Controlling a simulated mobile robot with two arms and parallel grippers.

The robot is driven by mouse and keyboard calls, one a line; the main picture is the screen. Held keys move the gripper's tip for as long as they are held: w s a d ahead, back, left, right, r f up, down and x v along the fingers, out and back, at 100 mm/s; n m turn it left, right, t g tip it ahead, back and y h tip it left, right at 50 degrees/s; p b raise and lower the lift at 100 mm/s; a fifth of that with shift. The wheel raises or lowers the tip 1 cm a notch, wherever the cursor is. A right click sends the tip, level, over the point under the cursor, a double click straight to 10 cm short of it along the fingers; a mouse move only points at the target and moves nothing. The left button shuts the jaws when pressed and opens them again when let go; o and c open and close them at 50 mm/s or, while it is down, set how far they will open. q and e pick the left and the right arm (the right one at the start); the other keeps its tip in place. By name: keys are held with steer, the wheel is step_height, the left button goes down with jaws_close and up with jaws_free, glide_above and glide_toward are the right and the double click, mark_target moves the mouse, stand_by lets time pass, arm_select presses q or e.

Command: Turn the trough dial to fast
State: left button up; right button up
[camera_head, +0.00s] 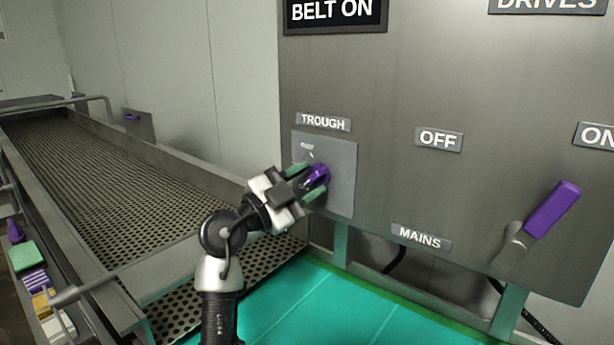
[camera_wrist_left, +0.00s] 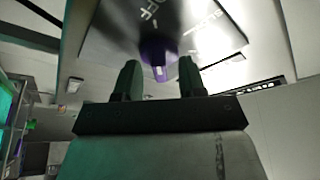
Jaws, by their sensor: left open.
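The trough dial is a purple knob (camera_head: 319,175) on a square grey plate (camera_head: 341,190) under the TROUGH label (camera_head: 323,122) in the head view. My left gripper (camera_head: 308,184) is at the dial, its green fingers open on either side of the knob. The left wrist view shows the purple knob (camera_wrist_left: 157,52) ahead, between and beyond the two open fingertips (camera_wrist_left: 160,78). I cannot tell whether the fingers touch it. Small lettering on the plate is partly visible, but the dial's setting is hard to read. My right gripper is not in view.
A purple-handled mains lever (camera_head: 551,210) is at the right of the panel, between OFF (camera_head: 439,139) and ON labels. A BELT ON display (camera_head: 333,12) is above. A perforated conveyor trough (camera_head: 110,180) runs along the left. Green floor (camera_head: 330,310) lies below the panel.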

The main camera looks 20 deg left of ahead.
arm_select(q)
steer(key=shift+w, duration=0.1)
steer(key=shift+c, duration=0.3)
steer(key=shift+c, duration=1.1)
steer(key=shift+r, duration=0.1)
jaws_close()
